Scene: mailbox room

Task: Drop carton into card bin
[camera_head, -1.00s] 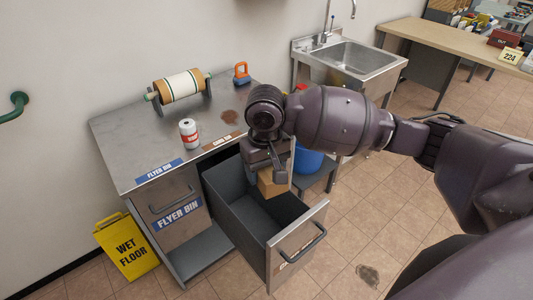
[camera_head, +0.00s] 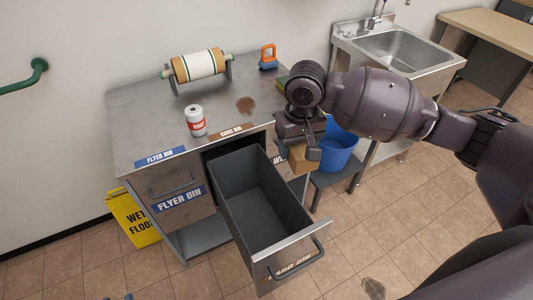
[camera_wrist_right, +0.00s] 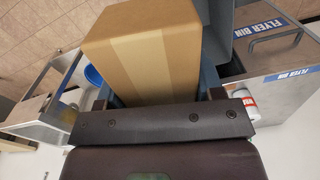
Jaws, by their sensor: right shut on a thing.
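The brown carton (camera_head: 303,160) is held by my right gripper (camera_head: 298,145); it fills the top middle of the right wrist view (camera_wrist_right: 145,50), between the fingers. In the head view the card bin (camera_head: 285,256) is a grey drawer pulled out from the metal counter, empty inside, its front label partly readable. The carton appears just right of the drawer's right wall, towards its back end, and not over the opening. Its height above the rim is hard to tell. My left gripper does not show clearly.
A blue bucket (camera_head: 337,150) on a dark stool stands right behind the carton. The counter (camera_head: 140,110) carries a paper roll (camera_head: 195,66) and a white-red can (camera_head: 195,121). A yellow wet-floor sign (camera_head: 133,217) stands at left, a sink (camera_head: 400,48) at back right.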

